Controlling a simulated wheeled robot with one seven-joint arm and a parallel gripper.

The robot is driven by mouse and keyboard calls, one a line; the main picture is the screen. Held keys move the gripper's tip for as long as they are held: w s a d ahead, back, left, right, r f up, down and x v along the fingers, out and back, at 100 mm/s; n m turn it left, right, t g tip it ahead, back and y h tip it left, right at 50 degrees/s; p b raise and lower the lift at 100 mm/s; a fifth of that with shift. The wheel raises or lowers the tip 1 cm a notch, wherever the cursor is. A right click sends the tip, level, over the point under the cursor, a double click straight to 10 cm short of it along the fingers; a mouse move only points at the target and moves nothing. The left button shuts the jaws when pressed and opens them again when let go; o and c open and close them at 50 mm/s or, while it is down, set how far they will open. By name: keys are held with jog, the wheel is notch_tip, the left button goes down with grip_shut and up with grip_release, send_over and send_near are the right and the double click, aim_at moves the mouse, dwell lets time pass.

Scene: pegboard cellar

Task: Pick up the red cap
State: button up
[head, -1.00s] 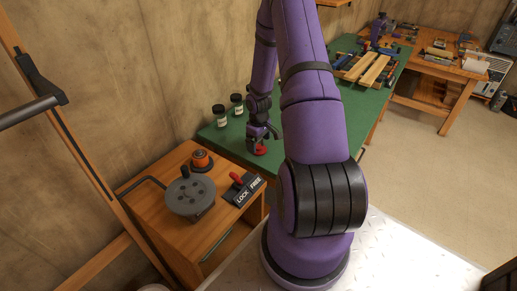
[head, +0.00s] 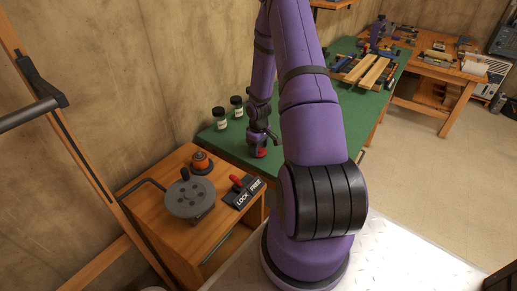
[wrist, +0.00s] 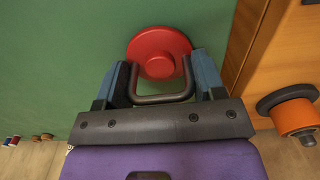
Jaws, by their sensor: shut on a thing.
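The red cap (wrist: 150,44) is a round disc with a raised knob in the middle. In the wrist view it lies over the green bench top, just ahead of and between my blue-tipped fingers. A dark U-shaped bar crosses between the fingers at its near side. In the head view the red cap (head: 262,153) shows low on the green bench, directly under my gripper (head: 257,140). My gripper (wrist: 162,72) is shut on the cap, though the exact contact is hard to see. I cannot tell whether the cap is clear of the bench.
Two dark jars (head: 220,118) stand on the green bench (head: 295,130) near the wall. A wooden cabinet (head: 150,205) in front carries a grey handwheel (head: 190,199), an orange knob (head: 201,161) and a red lever with a lock plate (head: 241,191). Wooden slats lie farther back.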

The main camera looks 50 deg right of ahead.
jog(key=shift+r, duration=0.5)
jog(key=r, duration=0.2)
jog(key=shift+s+r, duration=0.3)
jog(key=shift+r, duration=0.05)
jog(key=s+a, duration=0.1)
jog(key=s, duration=0.3)
jog(key=s+a, duration=0.1)
jog(key=s, duration=0.4)
jog(key=s+a+r, duration=0.1)
jog(key=s, duration=0.4)
jog(key=shift+s+a+r, duration=0.1)
jog(key=shift+s+a, duration=0.05)
jog(key=shift+a, duration=0.05)
jog(key=w+a+r+n, duration=0.2)
jog(key=w+a, duration=0.3)
jog(key=w, duration=0.3)
jog(key=w+a+r+n, duration=0.2)
jog(key=w+a+r, duration=0.2)
jog(key=w, duration=0.5)
jog(key=w+a+r+n, duration=0.2)
jog(key=w+a+r, duration=0.1)
jog(key=w+a, duration=0.5)
jog(key=shift+w+r, duration=0.2)
jog(key=shift+w, duration=0.45)
jog(key=shift+f, duration=3.35)
jog(key=shift+f, duration=0.45)
